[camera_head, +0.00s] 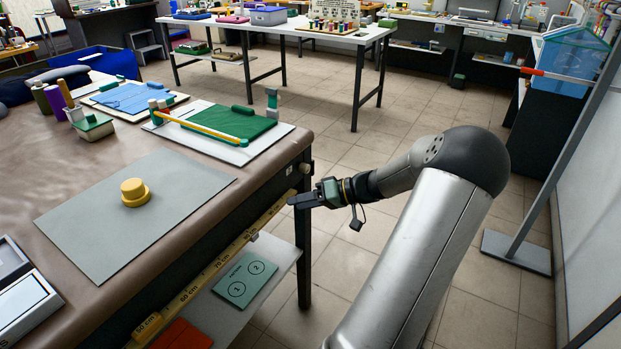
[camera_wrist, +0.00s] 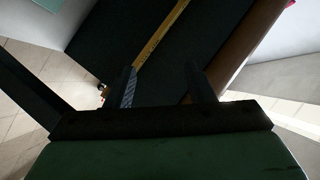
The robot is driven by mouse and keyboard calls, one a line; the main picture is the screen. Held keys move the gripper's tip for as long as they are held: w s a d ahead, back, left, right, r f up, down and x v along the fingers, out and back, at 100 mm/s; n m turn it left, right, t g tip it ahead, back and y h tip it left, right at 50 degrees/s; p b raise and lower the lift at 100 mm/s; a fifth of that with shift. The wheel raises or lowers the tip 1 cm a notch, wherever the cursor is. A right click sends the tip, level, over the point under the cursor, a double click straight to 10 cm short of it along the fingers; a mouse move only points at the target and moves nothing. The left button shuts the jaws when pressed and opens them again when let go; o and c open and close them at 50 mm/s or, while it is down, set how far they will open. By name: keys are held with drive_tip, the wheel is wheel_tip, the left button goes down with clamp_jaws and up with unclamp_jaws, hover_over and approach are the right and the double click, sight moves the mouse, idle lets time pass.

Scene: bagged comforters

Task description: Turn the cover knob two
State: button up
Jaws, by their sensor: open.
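My gripper (camera_head: 298,200) is beside the near right corner of the brown-topped table, close to its front edge. In the wrist view its two dark fingers (camera_wrist: 162,84) stand apart with nothing between them. A small round brown knob (camera_head: 305,168) sits at the table corner, just above the gripper and apart from it. A green card (camera_head: 244,280) with circles marked 1 and 2 lies on the shelf below. I cannot tell which piece is the cover knob.
A yellow measuring strip (camera_head: 205,277) runs along the table front; it also shows in the wrist view (camera_wrist: 160,42). A green mat (camera_head: 228,127) lies on the brown table (camera_head: 75,213). A grey metal stand (camera_head: 520,250) is at right. Tiled floor is open behind my arm.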

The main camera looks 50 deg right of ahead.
sight(308, 170)
drive_tip(key=s+d+m+t+h+b, duration=0.1)
drive_tip(key=s+d+t+h, duration=0.2)
drive_tip(key=s+d, duration=0.3)
drive_tip(key=s+d+m+t+h+b, duration=0.1)
drive_tip(key=s+d+m+t+h, duration=0.2)
drive_tip(key=d, duration=0.6)
drive_tip(key=shift+n+y, duration=0.3)
drive_tip(key=shift+n, duration=0.3)
drive_tip(key=w, duration=0.5)
drive_tip(key=w+a, duration=0.1)
drive_tip(key=w, duration=0.4)
drive_tip(key=w+a, duration=0.1)
drive_tip(key=w, duration=0.5)
drive_tip(key=shift+w+a+f, duration=0.1)
drive_tip(key=shift+a+f, duration=0.1)
drive_tip(key=shift+f, duration=0.05)
drive_tip(key=shift+c, duration=0.3)
drive_tip(key=c, duration=0.9)
